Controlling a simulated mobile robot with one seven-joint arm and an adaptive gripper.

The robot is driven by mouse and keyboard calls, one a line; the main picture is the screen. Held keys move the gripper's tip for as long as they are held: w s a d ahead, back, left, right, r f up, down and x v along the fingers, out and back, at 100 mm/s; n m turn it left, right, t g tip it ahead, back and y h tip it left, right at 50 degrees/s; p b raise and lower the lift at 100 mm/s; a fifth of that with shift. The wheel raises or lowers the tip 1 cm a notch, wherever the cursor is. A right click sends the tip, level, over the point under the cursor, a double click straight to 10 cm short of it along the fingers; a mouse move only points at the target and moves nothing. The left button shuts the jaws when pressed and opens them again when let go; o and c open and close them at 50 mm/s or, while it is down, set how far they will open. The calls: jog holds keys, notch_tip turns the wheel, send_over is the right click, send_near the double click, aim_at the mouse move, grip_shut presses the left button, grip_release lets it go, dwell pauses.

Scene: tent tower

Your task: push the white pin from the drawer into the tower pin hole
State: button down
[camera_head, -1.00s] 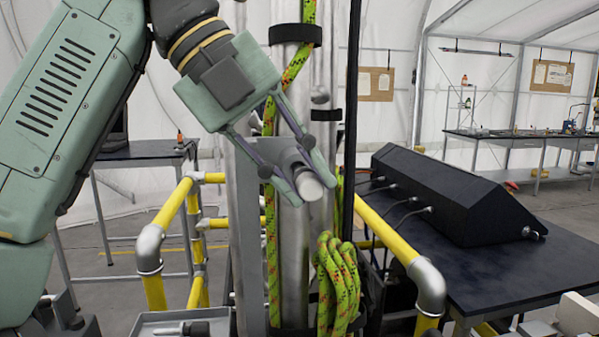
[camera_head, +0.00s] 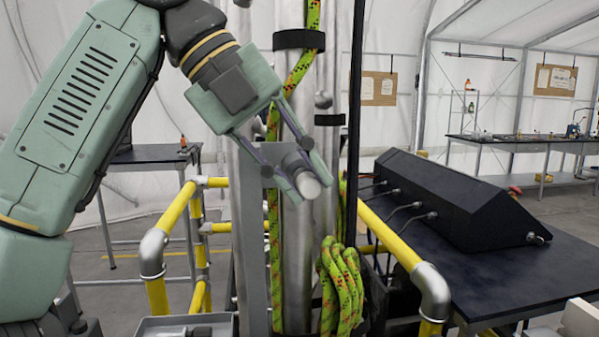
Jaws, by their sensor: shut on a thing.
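My gripper (camera_head: 298,174) is shut on a short cylindrical pin, with one finger on each side of it. The pin's grey body shows between the fingers, and its round white end (camera_head: 308,186) points toward the camera and down to the right. The tower (camera_head: 297,240), a set of upright silver tubes and a flat grey post, stands behind the gripper. I cannot make out the pin hole; the gripper and pin cover part of the tower. An open grey tray, perhaps the drawer (camera_head: 160,322), shows at the bottom left and is cut off by the frame edge.
A green rope (camera_head: 340,285) hangs coiled on the tower beside a thin black pole (camera_head: 354,130). Yellow rails (camera_head: 386,236) with grey elbows flank the tower. A black box with cables (camera_head: 455,200) sits on a dark table (camera_head: 500,270) at the right.

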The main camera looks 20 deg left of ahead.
jog(key=shift+w+a, duration=0.5)
jog(key=shift+w, duration=0.2)
jog(key=c, duration=1.3)
grip_release()
jog(key=shift+c, duration=0.2)
